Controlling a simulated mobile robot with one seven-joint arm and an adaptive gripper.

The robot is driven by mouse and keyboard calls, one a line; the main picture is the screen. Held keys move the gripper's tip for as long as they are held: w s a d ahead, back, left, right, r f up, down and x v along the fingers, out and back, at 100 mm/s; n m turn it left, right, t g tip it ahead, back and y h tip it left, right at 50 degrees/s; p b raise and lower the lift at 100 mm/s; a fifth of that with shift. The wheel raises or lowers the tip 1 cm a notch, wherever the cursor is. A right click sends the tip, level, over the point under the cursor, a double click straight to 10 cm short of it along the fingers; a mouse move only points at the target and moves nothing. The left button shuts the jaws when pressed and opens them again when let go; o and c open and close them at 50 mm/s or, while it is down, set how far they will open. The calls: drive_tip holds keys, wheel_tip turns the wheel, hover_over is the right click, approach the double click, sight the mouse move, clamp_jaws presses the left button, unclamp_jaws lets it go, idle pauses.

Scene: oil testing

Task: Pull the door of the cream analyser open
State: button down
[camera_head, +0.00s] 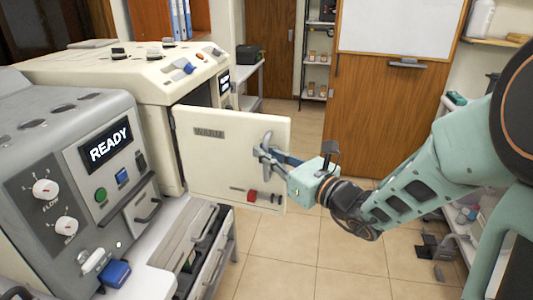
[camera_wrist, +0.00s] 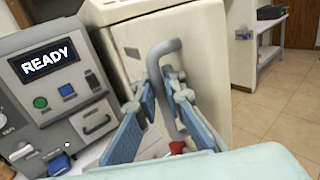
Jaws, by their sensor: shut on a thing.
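The cream analyser (camera_head: 125,68) stands at the left, behind the grey machine. Its cream door (camera_head: 225,140), with a dark label and a red part low down, stands swung out from the body, hinged on its near side. The inside is hidden behind it. The door's grey bar handle (camera_wrist: 168,58) is upright in the wrist view. My gripper (camera_head: 268,157) comes from the right, and its blue fingers (camera_wrist: 162,100) are closed around the handle. The door (camera_wrist: 207,65) fills the middle of the wrist view.
The grey machine (camera_head: 85,190) reads READY and sits close at the left. A wooden panel with a whiteboard (camera_head: 400,28) stands behind, and shelves are at the right. The tiled floor (camera_head: 320,255) between is mostly clear.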

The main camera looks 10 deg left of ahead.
drive_tip(key=shift+d+f, duration=0.1)
drive_tip(key=c, duration=2.3)
unclamp_jaws()
drive_tip(key=v, duration=0.7)
drive_tip(key=shift+s+d, duration=0.15)
drive_tip(key=shift+d, duration=0.1)
